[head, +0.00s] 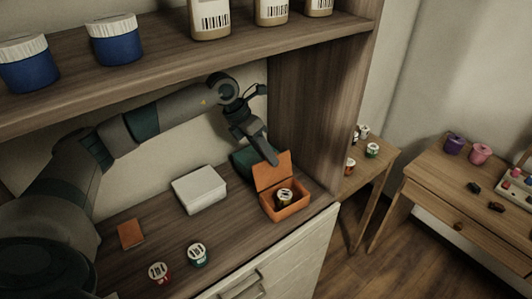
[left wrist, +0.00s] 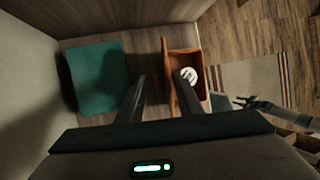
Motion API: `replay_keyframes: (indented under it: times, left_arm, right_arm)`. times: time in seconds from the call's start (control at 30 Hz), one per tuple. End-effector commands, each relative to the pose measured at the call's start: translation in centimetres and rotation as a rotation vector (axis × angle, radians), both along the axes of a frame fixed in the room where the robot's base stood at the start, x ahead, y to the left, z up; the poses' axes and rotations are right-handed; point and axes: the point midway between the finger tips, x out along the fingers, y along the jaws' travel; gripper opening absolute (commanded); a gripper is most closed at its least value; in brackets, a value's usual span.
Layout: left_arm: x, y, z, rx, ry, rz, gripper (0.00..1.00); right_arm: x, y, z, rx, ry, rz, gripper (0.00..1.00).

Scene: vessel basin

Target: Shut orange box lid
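The orange box (head: 287,211) stands near the right end of the counter with its orange lid (head: 272,171) raised at the back. A small jar with a pale, marked top (head: 285,196) sits inside the box. The box also shows in the left wrist view (left wrist: 183,57), with the jar's white top (left wrist: 188,76) in it. My left gripper (head: 270,160) is just behind the raised lid. What looks like my right gripper (left wrist: 243,101) is small at the right of the wrist view.
A teal box (head: 243,161) stands behind the orange box. A white box (head: 199,190) is to its left. A flat orange piece (head: 131,233) and two small jars (head: 160,272) (head: 197,254) lie further left. A shelf (head: 170,60) hangs above and a wooden side panel (head: 310,90) stands at right.

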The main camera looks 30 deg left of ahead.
Motion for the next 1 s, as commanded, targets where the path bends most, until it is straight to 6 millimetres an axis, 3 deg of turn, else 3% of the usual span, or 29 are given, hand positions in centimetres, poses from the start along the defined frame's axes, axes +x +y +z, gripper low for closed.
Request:
replay_keyframes:
  times: [0.03,0.17,1.0]
  left_arm:
    - [0.0,0.02,0.02,0.0,0.0,0.0,0.3]
    - [0.0,0.01,0.04,0.0,0.0,0.0,0.0]
    - [-0.37,-0.8,0.29,0.074,-0.039,-0.003,0.0]
  right_arm:
    - [-0.02,-0.1,0.0,-0.001,0.0,0.001,0.31]
    - [-0.04,-0.2,0.0,-0.002,0.001,0.001,0.31]
    - [-0.1,0.32,-0.97,0.003,0.002,-0.001,0.31]
